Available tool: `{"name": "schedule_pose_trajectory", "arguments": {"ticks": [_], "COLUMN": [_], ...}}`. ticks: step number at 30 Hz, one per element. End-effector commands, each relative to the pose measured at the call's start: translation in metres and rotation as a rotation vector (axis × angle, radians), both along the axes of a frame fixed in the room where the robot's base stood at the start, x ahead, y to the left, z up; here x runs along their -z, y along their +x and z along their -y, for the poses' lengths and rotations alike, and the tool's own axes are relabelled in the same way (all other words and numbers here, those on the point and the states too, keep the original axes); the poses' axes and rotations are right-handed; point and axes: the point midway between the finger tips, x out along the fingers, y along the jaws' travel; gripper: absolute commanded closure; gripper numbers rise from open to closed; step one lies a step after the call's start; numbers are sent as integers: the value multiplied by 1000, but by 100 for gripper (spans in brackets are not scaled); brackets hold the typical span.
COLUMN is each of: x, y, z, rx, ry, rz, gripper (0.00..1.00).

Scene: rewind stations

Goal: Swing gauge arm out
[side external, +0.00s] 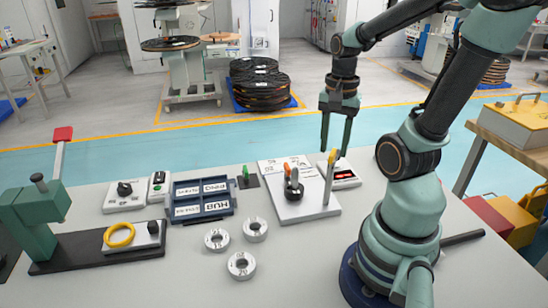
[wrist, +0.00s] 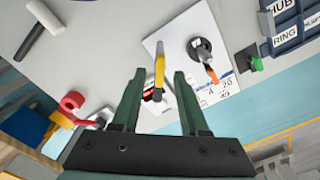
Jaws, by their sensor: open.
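The gauge arm (side external: 329,182) looks like a slim upright grey post with a yellow tip, standing on a white plate (side external: 305,212). In the wrist view the yellow part (wrist: 159,66) lies between my fingers. My gripper (side external: 336,150) is open and points down over the yellow tip, one finger on each side. In the wrist view my gripper (wrist: 159,74) shows a gap on both sides of the yellow part, and I cannot see clear contact. A dark round hub (side external: 293,190) with an orange-tipped piece stands on the same plate, left of the post.
A blue labelled tray (side external: 203,210), white rings (side external: 242,265) and a small green piece (side external: 247,178) lie to the left. A box with a red display (side external: 343,174) sits behind the plate. A green press (side external: 38,220) stands far left.

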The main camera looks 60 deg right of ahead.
Motion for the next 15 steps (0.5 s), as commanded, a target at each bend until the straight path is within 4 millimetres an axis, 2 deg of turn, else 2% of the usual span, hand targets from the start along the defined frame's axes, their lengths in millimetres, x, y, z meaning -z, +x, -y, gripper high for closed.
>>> {"name": "schedule_pose_trajectory", "arguments": {"ticks": [9, 15], "x": [-63, -96], "y": [1, 1], "z": [1, 1], "rx": [0, 1], "ry": [-5, -3], "rz": [7, 4], "gripper": [56, 56]}}
